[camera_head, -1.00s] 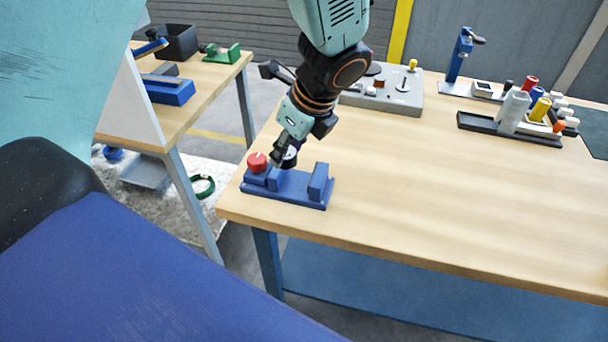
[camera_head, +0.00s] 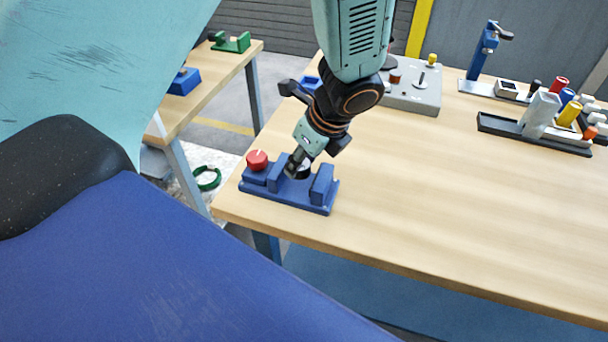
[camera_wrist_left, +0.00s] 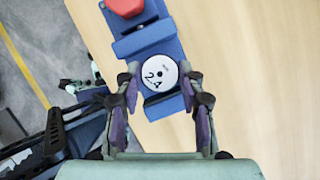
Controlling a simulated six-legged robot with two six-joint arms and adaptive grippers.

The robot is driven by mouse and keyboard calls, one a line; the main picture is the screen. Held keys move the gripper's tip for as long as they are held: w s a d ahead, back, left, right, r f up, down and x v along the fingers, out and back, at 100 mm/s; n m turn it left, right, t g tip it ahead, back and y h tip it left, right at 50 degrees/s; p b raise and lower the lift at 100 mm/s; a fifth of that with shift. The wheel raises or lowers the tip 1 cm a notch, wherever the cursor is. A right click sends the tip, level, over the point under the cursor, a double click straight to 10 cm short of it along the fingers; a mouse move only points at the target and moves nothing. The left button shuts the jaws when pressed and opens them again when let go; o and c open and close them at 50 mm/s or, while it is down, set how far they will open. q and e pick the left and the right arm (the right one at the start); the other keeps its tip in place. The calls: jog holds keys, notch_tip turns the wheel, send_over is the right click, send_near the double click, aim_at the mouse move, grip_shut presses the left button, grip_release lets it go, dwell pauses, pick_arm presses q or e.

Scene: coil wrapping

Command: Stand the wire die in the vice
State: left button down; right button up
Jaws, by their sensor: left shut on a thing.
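The blue vice (camera_head: 290,198), with a red knob (camera_head: 257,160) at its left end, sits at the table's near left corner. In the left wrist view, the wire die (camera_wrist_left: 160,73) is a round disc with a white face marked 2.4, seen face-on between the fingertips. My left gripper (camera_head: 297,166) is shut on the die, low over the gap between the vice's jaws. The die's dark body (camera_head: 303,172) is partly hidden by the fingers. I cannot tell whether it touches the vice floor. My right gripper is not in view.
A grey control box (camera_head: 412,95) stands behind the arm. A blue stand (camera_head: 484,50) and a dark rack (camera_head: 500,126) with coloured cylinders are at the back right. The table's middle is clear. A second table (camera_head: 240,68) stands at left, and a green ring (camera_head: 208,178) lies on the floor.

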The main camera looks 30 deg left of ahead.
aim_at(306, 167)
pick_arm(q)
jog(key=f, duration=0.1)
jog(key=f+b, duration=0.1)
jog(key=f, duration=0.1)
jog(key=shift+s+d, duration=0.1)
jog(key=shift+s, duration=0.2)
jog(key=shift+f, duration=0.3)
jog(key=shift+w, duration=0.35)
jog(key=shift+f, duration=0.15)
jog(key=c, duration=1.1)
grip_release()
jog(key=shift+s, duration=0.3)
jog(key=shift+w, duration=0.2)
